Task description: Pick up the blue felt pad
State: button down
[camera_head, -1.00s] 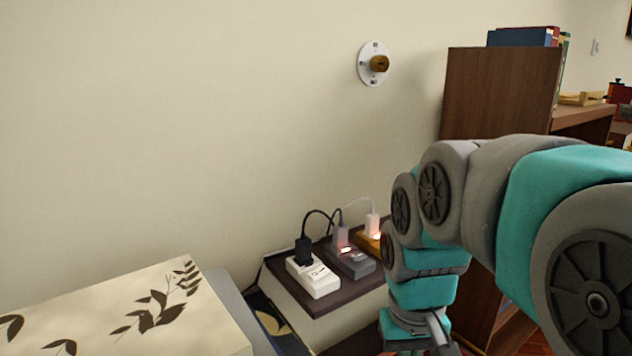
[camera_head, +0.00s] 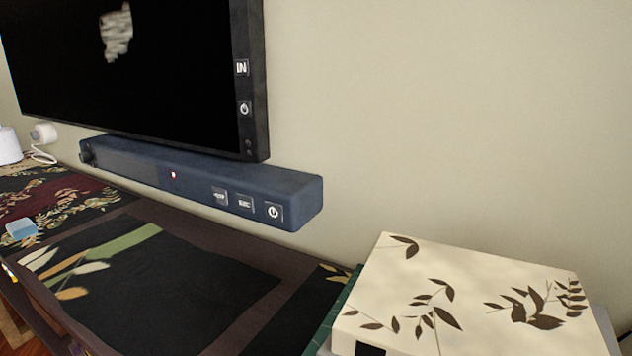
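A small light blue block (camera_head: 22,228) with a paler lower edge lies at the far left, on the dark patterned cloth near the front edge of the long surface. It looks like the blue felt pad, though it is small in view and I cannot be certain. Nothing touches it from above. My gripper and arm are not in view now.
A dark blue soundbar (camera_head: 200,181) is at the wall below a black screen (camera_head: 130,70). A cream leaf-patterned box (camera_head: 470,290) stands at the right. A dark leaf-patterned cloth (camera_head: 170,285) covers the middle surface, which is clear. A white plug (camera_head: 44,133) is at far left.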

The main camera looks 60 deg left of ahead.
aim_at(21, 228)
jog(key=u, duration=0.45)
jog(key=l+u, duration=0.15)
jog(key=u, duration=0.7)
jog(key=k+l+u, duration=0.1)
jog(key=u, duration=0.35)
jog(key=i+j+u, duration=0.2)
jog(key=u, duration=1.7)
